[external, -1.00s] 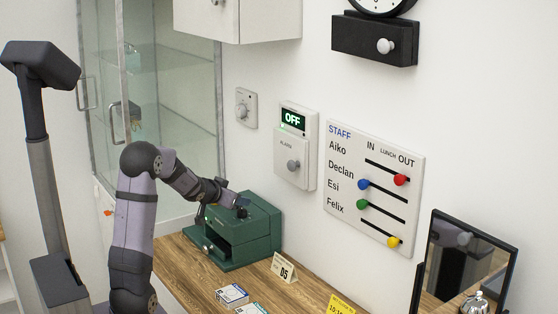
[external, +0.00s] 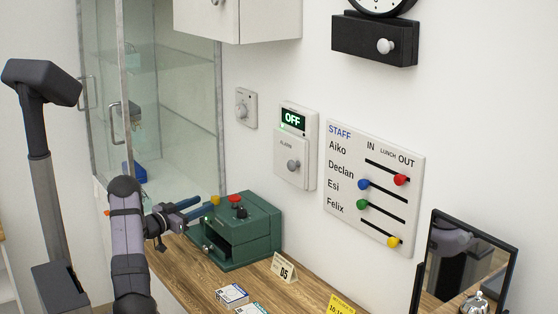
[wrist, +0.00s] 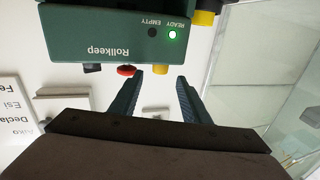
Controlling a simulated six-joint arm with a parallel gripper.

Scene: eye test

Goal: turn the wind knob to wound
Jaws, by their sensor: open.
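No label that reads "wind" or "wound" is legible, so I cannot tell which knob is the wind knob. A pale round knob (external: 385,46) sits on the black box (external: 350,36) under the wall clock. The green Rollkeep machine (external: 252,243) stands on the counter with a black knob (external: 240,213), a red part (external: 234,198) and a yellow part (external: 215,199) on top.
The wall carries a small dial (external: 245,106), an alarm panel (external: 294,150) reading OFF with a knob, and a staff slider board (external: 375,215). A glass cabinet (external: 180,120) stands behind my arm. A card (external: 284,268), small boxes (external: 232,295) and a mirror (external: 470,255) are at the front.

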